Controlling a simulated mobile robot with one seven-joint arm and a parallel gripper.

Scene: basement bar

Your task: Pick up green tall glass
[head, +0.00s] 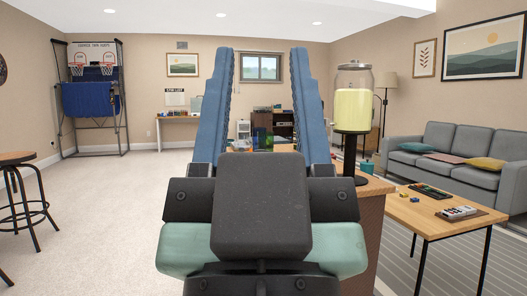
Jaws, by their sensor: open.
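My gripper (262,52) points away from me, with its two long blue fingers apart and nothing seen held between them. Through the gap, small blue and green things (268,142) show low down, beyond the gripper's dark body. One of the green ones may be the green tall glass, but they are too small and partly hidden to tell. The gripper body hides much of the wooden counter (376,184) in front of me.
A drink dispenser (353,108) with yellow liquid stands on the counter, close to the right finger. A coffee table (440,219) and grey sofa (460,155) are at right. A stool (17,159) is at left. Carpet (110,210) is open at left.

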